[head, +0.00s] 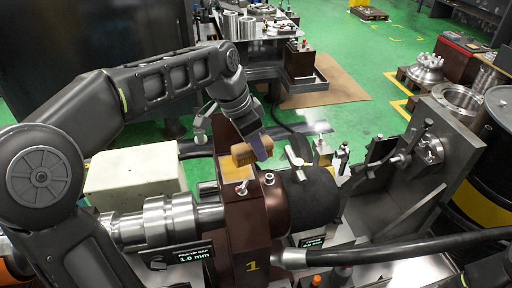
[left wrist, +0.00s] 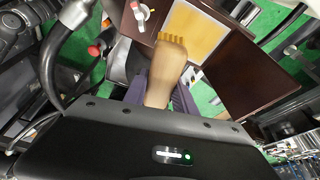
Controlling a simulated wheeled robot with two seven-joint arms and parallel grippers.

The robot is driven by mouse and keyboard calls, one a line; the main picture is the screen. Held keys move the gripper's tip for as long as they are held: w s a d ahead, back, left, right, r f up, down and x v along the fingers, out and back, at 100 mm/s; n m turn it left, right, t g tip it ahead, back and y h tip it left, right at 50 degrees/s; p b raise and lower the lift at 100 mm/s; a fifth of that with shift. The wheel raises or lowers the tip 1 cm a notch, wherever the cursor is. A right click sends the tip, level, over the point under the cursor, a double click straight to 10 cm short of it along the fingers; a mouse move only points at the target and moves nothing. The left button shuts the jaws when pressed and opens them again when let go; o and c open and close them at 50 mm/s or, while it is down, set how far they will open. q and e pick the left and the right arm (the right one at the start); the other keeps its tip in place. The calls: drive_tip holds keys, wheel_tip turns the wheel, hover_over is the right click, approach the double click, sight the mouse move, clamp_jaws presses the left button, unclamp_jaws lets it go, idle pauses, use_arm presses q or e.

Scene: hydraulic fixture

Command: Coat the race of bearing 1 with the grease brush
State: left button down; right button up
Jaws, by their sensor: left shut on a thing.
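The bearing 1 housing (head: 254,235) is a brown block marked "1" around the steel shaft, at the lower middle of the head view. A flat amber-yellow surface (left wrist: 190,38) lies in its brown top in the left wrist view; I take it for the race. My left gripper (head: 262,147) is shut on the grease brush (head: 243,153), just above the housing. The brush's tan handle (left wrist: 166,68) sits between the purple-grey fingers, and its yellow bristles point toward the amber surface. I cannot tell whether they touch it. My right gripper is not in view.
The steel shaft (head: 160,219) runs left from the housing, and a dark cylinder (head: 314,200) sits right of it. A cream box (head: 133,172) stands behind the shaft. A grey bracket (head: 440,145) and black hose (head: 375,248) occupy the right. A bench (head: 262,42) stands behind on green floor.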

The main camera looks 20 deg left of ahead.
use_arm(q)
drive_tip(key=shift+r, duration=0.3)
drive_tip(key=shift+r+p, duration=1.15)
drive_tip(key=shift+r, duration=0.25)
